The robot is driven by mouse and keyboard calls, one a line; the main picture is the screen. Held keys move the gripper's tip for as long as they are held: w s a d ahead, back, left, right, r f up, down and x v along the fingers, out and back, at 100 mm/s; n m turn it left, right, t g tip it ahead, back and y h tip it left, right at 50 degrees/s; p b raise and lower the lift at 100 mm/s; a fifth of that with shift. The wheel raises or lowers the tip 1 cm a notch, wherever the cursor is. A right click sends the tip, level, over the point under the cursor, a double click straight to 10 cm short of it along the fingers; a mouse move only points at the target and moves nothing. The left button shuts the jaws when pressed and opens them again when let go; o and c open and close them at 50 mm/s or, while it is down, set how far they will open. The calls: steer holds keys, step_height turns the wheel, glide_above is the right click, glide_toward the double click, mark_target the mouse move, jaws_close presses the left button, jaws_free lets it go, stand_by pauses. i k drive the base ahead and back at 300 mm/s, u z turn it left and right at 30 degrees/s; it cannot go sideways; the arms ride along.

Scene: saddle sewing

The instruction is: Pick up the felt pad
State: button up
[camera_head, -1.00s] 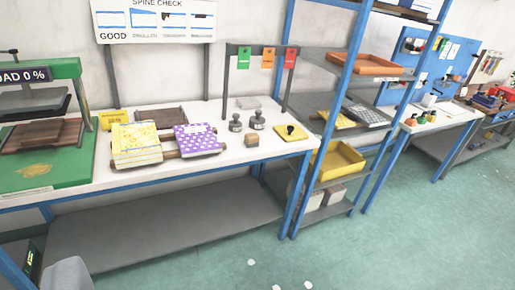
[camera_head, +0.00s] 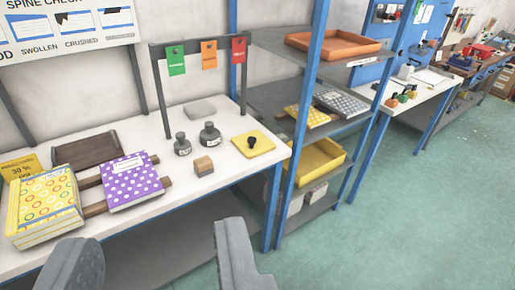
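A flat light-grey square pad (camera_head: 200,109), which looks like the felt pad, lies at the back of the white table (camera_head: 232,207), below the hanging colour tags. A yellow square plate (camera_head: 253,144) with a black knob lies near the table's right end; I cannot tell its material. My gripper (camera_head: 158,262) shows at the bottom of the view with its two grey fingers wide apart. It is open with nothing between the fingers, apart from the pad and in front of the table.
Two dark weights (camera_head: 209,134) and a small wooden block (camera_head: 204,166) stand in front of the grey pad. A yellow patterned book stack (camera_head: 45,208) and a purple dotted book (camera_head: 133,182) lie left. A blue-framed shelf (camera_head: 301,120) stands right.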

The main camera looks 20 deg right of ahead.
mark_target(204, 165)
steer(key=z, duration=0.2)
steer(key=i, duration=1.65)
steer(key=u, duration=0.35)
